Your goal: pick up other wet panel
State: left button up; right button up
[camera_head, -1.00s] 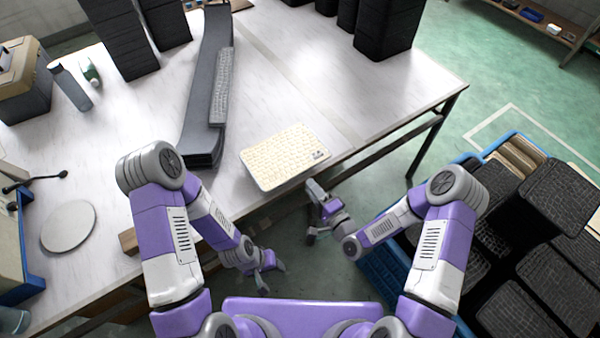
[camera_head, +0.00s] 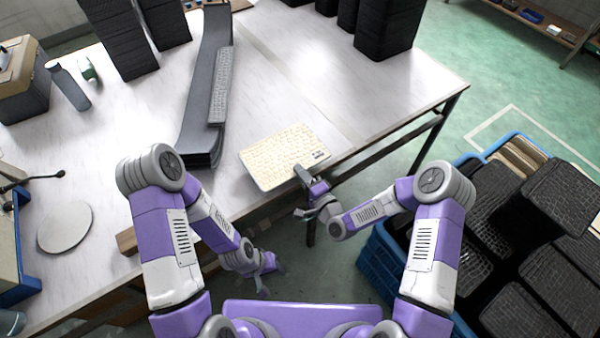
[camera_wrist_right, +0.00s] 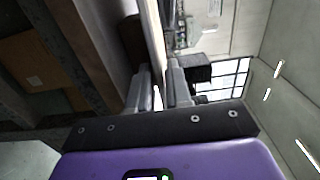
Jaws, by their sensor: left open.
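A cream panel with a pebbled surface and a small dark mark (camera_head: 282,155) lies at the table's front edge in the head view. My right gripper (camera_head: 303,192) is at the panel's front edge, one finger above it and the other lower, with its jaws apart. In the right wrist view, its fingers (camera_wrist_right: 158,92) stand either side of a thin bright edge. Whether they touch the panel is unclear. My left gripper (camera_head: 272,278) is open and empty, low in front of the table.
The white table (camera_head: 290,75) holds dark stacks (camera_head: 388,25), a long grey stack with a textured grey panel (camera_head: 221,85), a bottle (camera_head: 68,85) and a round disc (camera_head: 65,226). A blue crate (camera_head: 375,262) of dark panels stands at right.

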grip_shut()
dwell(1.0)
jog(key=shift+r, duration=0.15)
notch_tip(320, 180, up, 2)
jog(key=shift+r+p, duration=0.25)
jog(key=shift+p, duration=0.6)
jog(key=shift+f, duration=0.15)
jog(key=s+d+r+p, duration=0.2)
jog(key=s+d+r, duration=0.2)
jog(key=s, duration=0.2)
jog(key=shift+s+d, duration=0.25)
jog(key=shift+d, duration=0.15)
